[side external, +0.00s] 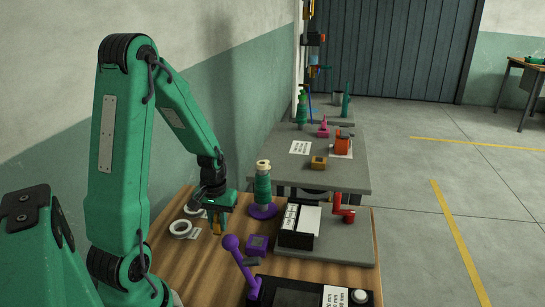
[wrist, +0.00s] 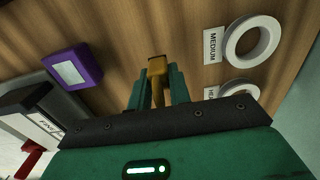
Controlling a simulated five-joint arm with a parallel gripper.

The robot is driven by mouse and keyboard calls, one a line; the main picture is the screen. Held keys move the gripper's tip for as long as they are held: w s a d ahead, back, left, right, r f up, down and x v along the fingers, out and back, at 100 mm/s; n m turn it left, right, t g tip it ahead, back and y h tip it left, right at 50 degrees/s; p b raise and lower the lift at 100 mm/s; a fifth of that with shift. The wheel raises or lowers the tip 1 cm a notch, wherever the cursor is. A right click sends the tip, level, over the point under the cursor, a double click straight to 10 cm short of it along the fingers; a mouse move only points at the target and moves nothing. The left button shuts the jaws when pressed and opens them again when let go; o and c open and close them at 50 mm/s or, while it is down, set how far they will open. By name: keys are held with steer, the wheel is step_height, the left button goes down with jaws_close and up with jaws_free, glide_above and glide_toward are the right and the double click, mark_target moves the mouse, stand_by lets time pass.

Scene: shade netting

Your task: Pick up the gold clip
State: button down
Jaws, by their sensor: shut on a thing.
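The gold clip (side external: 218,228) shows just below my gripper (side external: 216,208) in the side external view, over the wooden table. In the wrist view the gold clip (wrist: 156,68) sits between the two green fingers of my gripper (wrist: 158,88). The fingers are shut on it, and its squared end sticks out past their tips. The rest of the clip is partly hidden by the fingers and the gripper body. I cannot tell whether the clip touches the table.
White rings (wrist: 252,41) lie beside labels, left of my gripper in the side view. A purple block (side external: 257,245), a green spool (side external: 263,186) and a black box with white cards (side external: 297,238) stand to its right. A purple-knobbed lever (side external: 240,260) rises in front.

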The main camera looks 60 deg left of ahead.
steer(key=r, duration=0.3)
steer(key=shift+w+d, duration=0.1)
steer(key=shift+d, duration=0.3)
steer(key=d+r, duration=0.6)
steer(key=d, duration=0.5)
steer(key=shift+w+r, duration=0.15)
steer(key=shift+w, duration=0.25)
steer(key=shift+w, duration=0.1)
steer(key=w+d+r+m, duration=0.3)
steer(key=w+m, duration=0.1)
steer(key=w, duration=0.2)
steer(key=w+d+r+m, duration=0.4)
steer(key=w+m, duration=0.1)
steer(key=w, duration=0.2)
steer(key=shift+w, duration=0.25)
steer(key=shift+a, duration=0.1)
